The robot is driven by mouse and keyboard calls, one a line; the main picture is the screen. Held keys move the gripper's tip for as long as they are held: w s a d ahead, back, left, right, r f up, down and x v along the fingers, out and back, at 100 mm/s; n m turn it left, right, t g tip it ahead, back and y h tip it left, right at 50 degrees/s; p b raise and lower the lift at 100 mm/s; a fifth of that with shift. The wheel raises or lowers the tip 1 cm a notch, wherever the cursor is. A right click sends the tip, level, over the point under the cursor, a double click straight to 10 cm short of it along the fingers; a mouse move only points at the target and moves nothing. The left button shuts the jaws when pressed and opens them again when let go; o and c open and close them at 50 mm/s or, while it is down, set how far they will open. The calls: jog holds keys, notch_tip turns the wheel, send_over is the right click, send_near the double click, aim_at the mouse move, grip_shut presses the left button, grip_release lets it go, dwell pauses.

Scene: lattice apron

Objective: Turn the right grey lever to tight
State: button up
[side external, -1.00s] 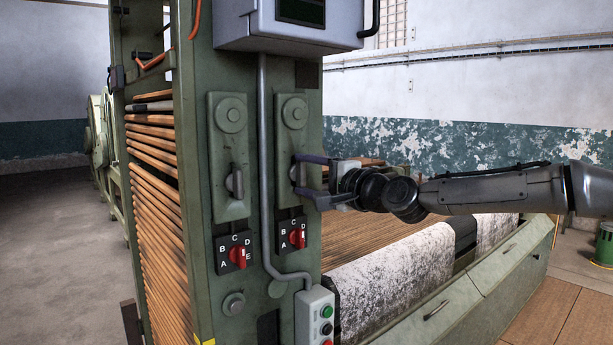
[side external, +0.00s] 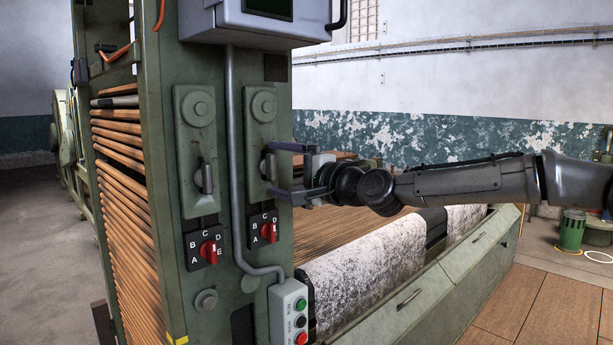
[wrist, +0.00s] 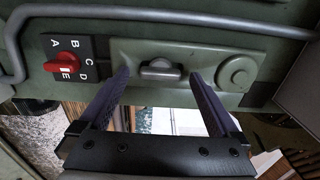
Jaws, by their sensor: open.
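The right grey lever (side external: 270,166) sits in the slot of the right green plate (side external: 262,127), below a round boss. It stands upright in the side view. In the wrist view the lever (wrist: 160,69) is a short grey bar along the plate's length. My gripper (side external: 270,170) reaches in from the right with its two dark fingers spread, one above and one below the lever. In the wrist view my gripper (wrist: 158,76) has the lever between its fingertips, with a gap on each side. The nearer fingers partly hide the lever in the side view.
The left grey lever (side external: 206,178) is on a matching plate. A grey conduit (side external: 233,150) runs between the plates. Red selector knobs (side external: 268,231) sit below, lettered A to E. A button box (side external: 288,310) is lower down. A grey cabinet (side external: 255,22) overhangs above.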

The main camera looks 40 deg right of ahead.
jog(key=s, duration=1.2)
jog(key=shift+s, duration=0.35)
jog(key=shift+d, duration=0.1)
jog(key=s+d+f+n+g, duration=0.2)
jog(key=s+f+n+g, duration=0.4)
jog(key=s+f+n, duration=0.3)
jog(key=s+d+f+n+g, duration=0.3)
jog(key=s+f+n+g, duration=0.3)
jog(key=s+f, duration=0.9)
jog(key=n, duration=0.3)
jog(key=shift+d+f, duration=0.15)
jog(key=shift+f, duration=0.05)
jog(key=shift+o, duration=0.2)
